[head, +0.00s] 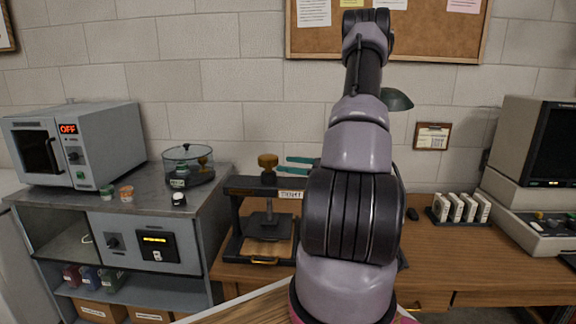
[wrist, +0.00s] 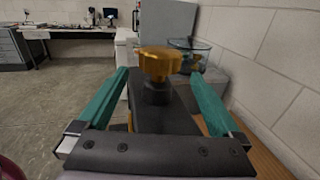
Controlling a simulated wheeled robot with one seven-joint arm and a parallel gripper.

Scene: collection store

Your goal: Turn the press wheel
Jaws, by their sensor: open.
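The press wheel (head: 268,161) is an orange-brown lobed knob on top of a dark press frame (head: 232,222) on the wooden desk. In the wrist view the wheel (wrist: 160,63) stands ahead, between the lines of my two teal fingers. My gripper (head: 298,164) is open and empty, close to the right of the wheel in the head view. In the wrist view my gripper (wrist: 158,82) has one finger on each side of the wheel, with gaps on both sides. I cannot tell whether the fingertips reach the wheel. My arm hides the press's right surroundings.
A grey cabinet (head: 215,215) stands left of the press, carrying a glass-walled round device (head: 188,166) and a grey oven (head: 95,145) marked OFF. A wall rises behind the press. A rack of white blocks (head: 461,208) and a monitor (head: 540,140) stand at right.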

